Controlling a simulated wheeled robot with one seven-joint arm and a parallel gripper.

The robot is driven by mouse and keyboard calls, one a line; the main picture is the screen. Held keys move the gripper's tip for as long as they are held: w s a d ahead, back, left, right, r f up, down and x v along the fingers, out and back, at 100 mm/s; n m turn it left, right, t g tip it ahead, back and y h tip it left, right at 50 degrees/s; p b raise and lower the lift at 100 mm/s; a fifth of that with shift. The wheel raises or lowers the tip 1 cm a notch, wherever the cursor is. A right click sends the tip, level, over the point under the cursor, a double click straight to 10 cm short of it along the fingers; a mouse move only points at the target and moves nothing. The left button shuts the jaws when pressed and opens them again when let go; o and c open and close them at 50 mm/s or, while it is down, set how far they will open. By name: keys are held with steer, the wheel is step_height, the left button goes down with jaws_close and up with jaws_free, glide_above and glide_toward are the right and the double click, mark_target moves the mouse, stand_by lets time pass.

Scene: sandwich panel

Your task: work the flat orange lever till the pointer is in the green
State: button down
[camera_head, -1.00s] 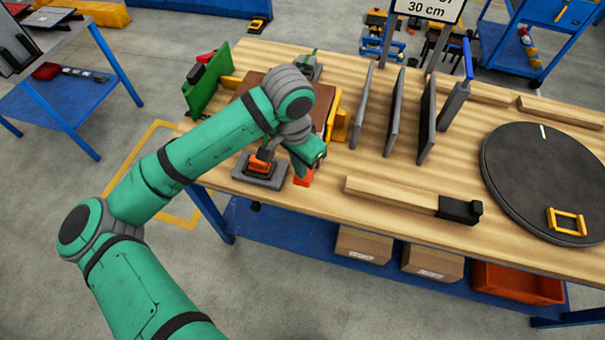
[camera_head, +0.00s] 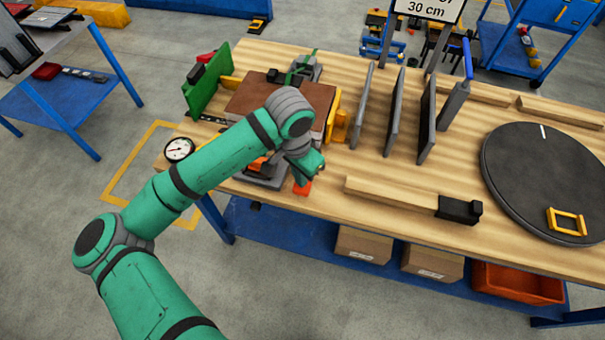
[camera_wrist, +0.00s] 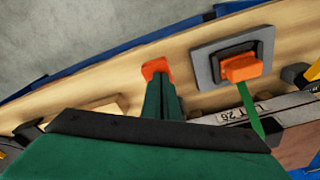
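The flat orange lever (camera_wrist: 240,67) sits in a dark housing on a grey square plate (camera_wrist: 207,73). In the head view my arm partly covers the lever (camera_head: 254,166). The round gauge (camera_head: 179,149) has a white face and a dark pointer at the left end of the bench; its coloured zones are too small to read. My gripper (camera_wrist: 157,70), with green fingers and orange tips, has its fingers together with nothing seen between them. It is to the left of the lever in the wrist view, apart from it. In the head view my gripper (camera_head: 303,187) is right of the lever, near the bench's front edge.
A brown panel (camera_head: 250,97) lies behind my arm, beside a green upright plate (camera_head: 208,82). Grey upright plates (camera_head: 395,112) stand to the right. A wooden bar (camera_head: 390,195) with a black block (camera_head: 459,208) lies along the front. A dark turntable (camera_head: 520,190) is far right.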

mark_target(294, 190)
steer(key=shift+f, duration=0.25)
steer(key=shift+s+a+r, duration=0.3)
steer(key=shift+s+a, duration=0.25)
steer(key=shift+s+a+r, duration=0.25)
steer(key=shift+s+a, duration=0.25)
steer(key=shift+a, duration=0.05)
steer(key=shift+r, duration=0.1)
step_height(294, 190, up, 11)
steer(key=shift+s+a+f, duration=0.2)
steer(key=shift+s+a, duration=0.15)
steer(key=shift+a, duration=0.05)
steer(key=shift+w, duration=0.1)
stand_by(0.5)
